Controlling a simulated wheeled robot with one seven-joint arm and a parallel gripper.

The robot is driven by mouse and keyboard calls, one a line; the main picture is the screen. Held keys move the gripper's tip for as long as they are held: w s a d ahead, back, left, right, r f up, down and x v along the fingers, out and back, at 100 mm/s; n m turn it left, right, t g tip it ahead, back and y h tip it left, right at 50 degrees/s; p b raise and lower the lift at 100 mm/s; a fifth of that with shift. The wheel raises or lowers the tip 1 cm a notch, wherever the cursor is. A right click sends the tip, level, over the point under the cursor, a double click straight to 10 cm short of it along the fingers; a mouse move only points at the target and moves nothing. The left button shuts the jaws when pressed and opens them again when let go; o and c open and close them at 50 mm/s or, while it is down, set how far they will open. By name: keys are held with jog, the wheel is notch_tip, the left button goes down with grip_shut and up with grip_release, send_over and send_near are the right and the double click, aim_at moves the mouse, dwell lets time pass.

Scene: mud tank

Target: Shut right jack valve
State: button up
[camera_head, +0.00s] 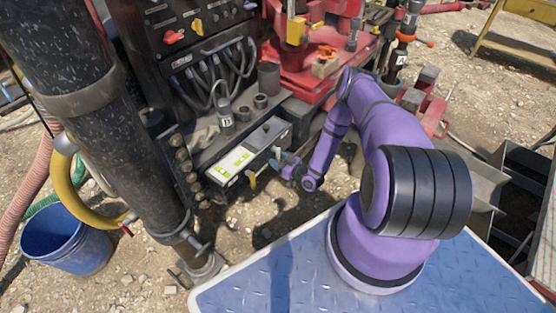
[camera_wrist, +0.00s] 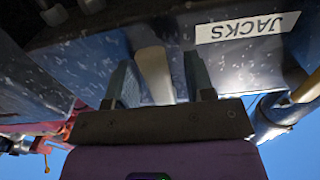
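My gripper (camera_wrist: 158,75) is open in the wrist view, its two fingers on either side of a pale cream lever (camera_wrist: 154,72). Gaps show between the lever and both fingers. A "JACKS" label (camera_wrist: 247,27) is on the dark panel to the right of the lever. In the head view my gripper (camera_head: 280,162) is at the front of the control box (camera_head: 245,155) on the rig. A yellow lever (camera_head: 252,180) hangs at the box's front, left of my gripper. I cannot tell which jack valve the lever between my fingers belongs to.
Another yellowish handle (camera_wrist: 306,90) shows at the right of the wrist view. A thick black column (camera_head: 135,130) and a blue bucket (camera_head: 65,240) stand to the left. Red machinery (camera_head: 300,65) is behind the box. Gravel ground lies in front of the box.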

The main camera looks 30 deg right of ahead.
jog(key=v, duration=1)
jog(key=shift+s, duration=0.35)
jog(key=shift+d, duration=0.15)
